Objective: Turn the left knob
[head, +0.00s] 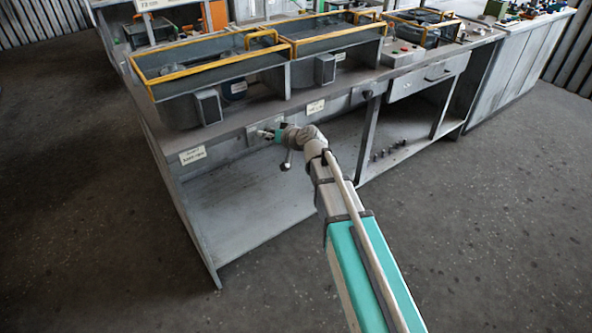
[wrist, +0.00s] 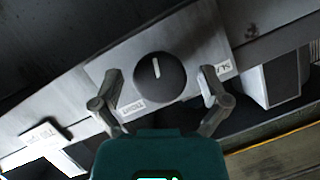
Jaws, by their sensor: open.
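The knob is round and black with a white line, and it shows in the wrist view (wrist: 153,77) on a grey plate (wrist: 187,42). Its line points nearly straight up in that picture. My gripper (wrist: 161,82) is open, with one finger on each side of the knob and a visible gap to it. I cannot tell how deep the fingertips are relative to the knob. In the head view my gripper (head: 266,134) is at the left plate on the bench front; the knob there cannot be made out behind it.
The grey bench (head: 225,134) carries open housings with yellow rims (head: 205,68). A second dark knob (head: 367,95) sits further right on the front. A white label (head: 192,155) is at the left. The lower shelf (head: 235,205) is mostly bare. Floor in front is clear.

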